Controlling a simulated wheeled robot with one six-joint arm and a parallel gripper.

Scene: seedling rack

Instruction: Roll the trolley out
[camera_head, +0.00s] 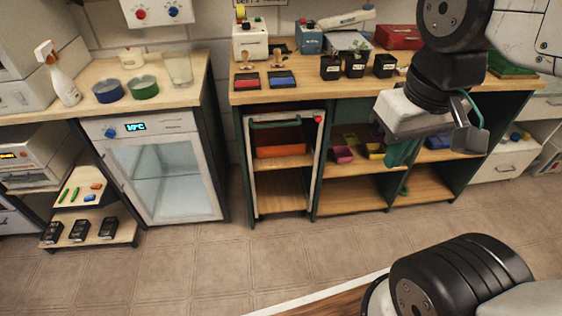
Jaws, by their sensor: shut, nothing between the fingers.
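The trolley (316,165) stands in the left bay under the wooden bench. It has a pale frame, wooden shelves, a green bar (280,123) across its top front and a red spot at its top right corner. An orange tray (281,149) sits on its upper shelf; the lower shelf looks empty. My gripper (402,153) is shut and empty, to the right of the trolley and apart from it, in front of the bench's open shelves. The trolley's back and its wheels cannot be made out.
The tiled floor (215,262) before the trolley is clear. A glass-door cabinet (165,172) stands to its left. Small pink pots (342,155) and other bins fill shelves to its right. Black seedling pots (330,68) and stamp pads (247,80) stand on the bench (300,94).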

